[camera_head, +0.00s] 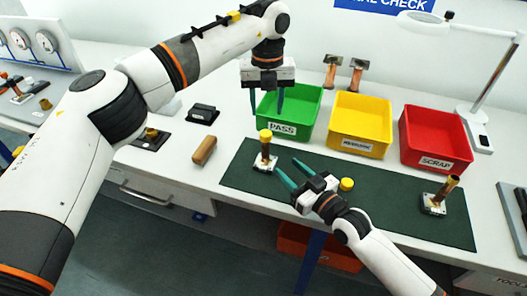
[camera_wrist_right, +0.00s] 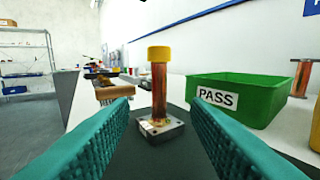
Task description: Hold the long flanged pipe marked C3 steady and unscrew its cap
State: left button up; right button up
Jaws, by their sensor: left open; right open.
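A copper pipe (camera_head: 265,151) with a yellow cap (camera_head: 265,135) stands upright on a square flange on the dark green mat (camera_head: 330,190). The right wrist view shows this pipe (camera_wrist_right: 159,95), its cap (camera_wrist_right: 160,53) and its flange (camera_wrist_right: 160,129) ahead, between my open fingers in the picture. No C3 mark is readable. My right gripper (camera_head: 286,167) is open, empty and low, its fingertips pointing at the pipe from the right.
Green PASS (camera_head: 300,125), yellow (camera_head: 358,143) and red SCRAP (camera_head: 434,160) bins line the back.

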aim_at(268, 151)
jog(key=x, duration=1)
jog(key=shift+w+a, duration=0.2)
jog(key=shift+a, duration=0.1)
grip_shut()
